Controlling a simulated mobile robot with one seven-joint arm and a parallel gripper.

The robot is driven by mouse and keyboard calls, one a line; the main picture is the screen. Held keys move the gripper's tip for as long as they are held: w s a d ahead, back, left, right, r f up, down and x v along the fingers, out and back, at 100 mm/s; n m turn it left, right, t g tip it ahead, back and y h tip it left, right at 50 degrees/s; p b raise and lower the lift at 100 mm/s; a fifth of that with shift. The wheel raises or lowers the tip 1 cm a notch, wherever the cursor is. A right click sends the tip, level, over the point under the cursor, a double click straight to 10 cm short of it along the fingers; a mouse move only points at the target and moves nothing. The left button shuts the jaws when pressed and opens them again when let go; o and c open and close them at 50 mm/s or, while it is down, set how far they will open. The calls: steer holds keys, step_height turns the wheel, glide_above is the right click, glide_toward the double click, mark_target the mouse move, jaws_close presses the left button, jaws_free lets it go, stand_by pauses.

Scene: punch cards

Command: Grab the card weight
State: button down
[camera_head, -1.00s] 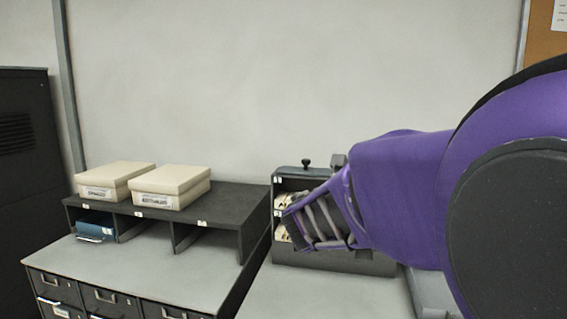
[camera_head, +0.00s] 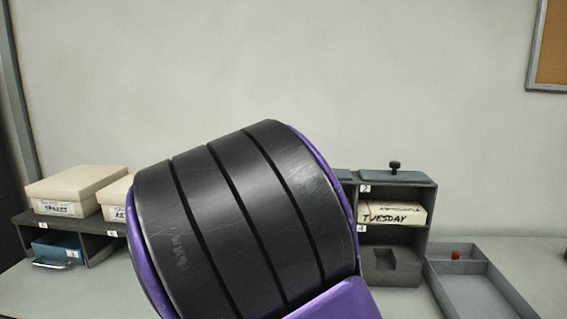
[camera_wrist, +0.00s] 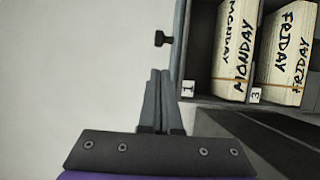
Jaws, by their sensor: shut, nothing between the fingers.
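A flat dark slab with a black knob (camera_head: 395,168), which looks like the card weight, lies on top of the card rack (camera_head: 432,215) in the head view. In the wrist view the picture is turned sideways, and a black knob (camera_wrist: 161,38) stands out from the rack's top side; I cannot tell if it is the same knob. My gripper (camera_wrist: 158,73) is shut and empty, its fingertips pointing toward that knob and apart from it in the picture. In the head view my arm hides the gripper and the rack's left part.
The rack holds card bundles marked TUESDAY (camera_head: 392,214), MONDAY (camera_wrist: 236,50) and FRIDAY (camera_wrist: 287,50). A shallow grey tray (camera_head: 520,305) with a small red object (camera_head: 455,255) sits right of the rack. Cream boxes (camera_head: 75,187) stand on a shelf at left.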

steer(key=p+x, duration=0.1)
steer(key=x, duration=0.9)
steer(key=shift+f, duration=0.1)
steer(key=shift+s+d+f+b, duration=0.15)
steer(key=shift+s+b, duration=0.1)
steer(key=shift+b, duration=0.25)
steer(key=shift+s+d+b, duration=0.8)
steer(key=shift+s+b, duration=0.35)
steer(key=shift+s+d+r, duration=0.1)
steer(key=shift+s+r, duration=0.05)
steer(key=shift+r, duration=0.05)
